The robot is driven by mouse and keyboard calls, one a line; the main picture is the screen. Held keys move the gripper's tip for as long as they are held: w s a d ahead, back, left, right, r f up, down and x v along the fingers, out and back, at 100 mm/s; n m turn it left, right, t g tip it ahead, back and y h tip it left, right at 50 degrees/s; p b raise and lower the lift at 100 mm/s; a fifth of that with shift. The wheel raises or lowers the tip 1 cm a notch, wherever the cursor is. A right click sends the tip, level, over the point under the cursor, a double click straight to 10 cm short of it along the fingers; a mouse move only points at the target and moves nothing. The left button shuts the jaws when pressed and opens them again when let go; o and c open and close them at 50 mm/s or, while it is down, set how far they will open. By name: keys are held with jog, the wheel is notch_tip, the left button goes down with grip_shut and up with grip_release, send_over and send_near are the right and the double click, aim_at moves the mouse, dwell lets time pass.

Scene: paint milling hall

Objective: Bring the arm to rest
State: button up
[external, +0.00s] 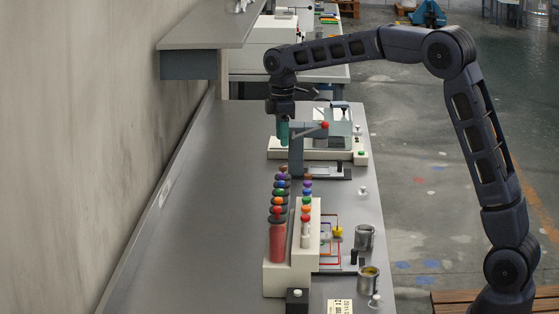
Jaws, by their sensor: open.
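My arm reaches in from the right over the grey bench (205,215), with its last part hanging straight down. My gripper (281,112) points down at the far part of the bench and is open. A green upright cylinder (283,133) shows directly below the gripper, beside a grey stand (297,150) with a red knob. Whether the fingers touch the cylinder or stand around it cannot be told at this size.
A white machine (340,148) sits behind the stand. A cream rack (289,270) with colored-knob tools stands nearer, beside two open cans (364,238). A wall shelf (208,30) overhangs at left. The bench's left side is clear.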

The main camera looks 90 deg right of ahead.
jog(key=s+a+r+t, duration=0.1)
jog(key=s+a+r, duration=0.3)
jog(key=a, duration=0.5)
jog(key=s+a+r+m, duration=0.1)
jog(key=s+a, duration=0.5)
jog(key=a, duration=0.2)
jog(key=s+a+r+t, duration=0.1)
jog(key=s+a+r, duration=0.25)
jog(key=a, duration=0.55)
jog(key=s+a+f+t, duration=0.1)
jog(key=s+a+f, duration=0.2)
jog(key=s, duration=0.4)
jog(key=s+a+f+m, duration=0.1)
jog(key=s+a+f, duration=0.2)
jog(key=s+a, duration=0.3)
jog(key=s+a+f+m+t, duration=0.1)
jog(key=s+a+f, duration=0.2)
jog(key=s, duration=0.6)
jog(key=shift+s+a+t, duration=0.3)
jog(key=shift+s+a, duration=0.1)
jog(key=shift+a, duration=0.75)
jog(key=shift+w+r, duration=0.1)
jog(key=shift+r, duration=0.05)
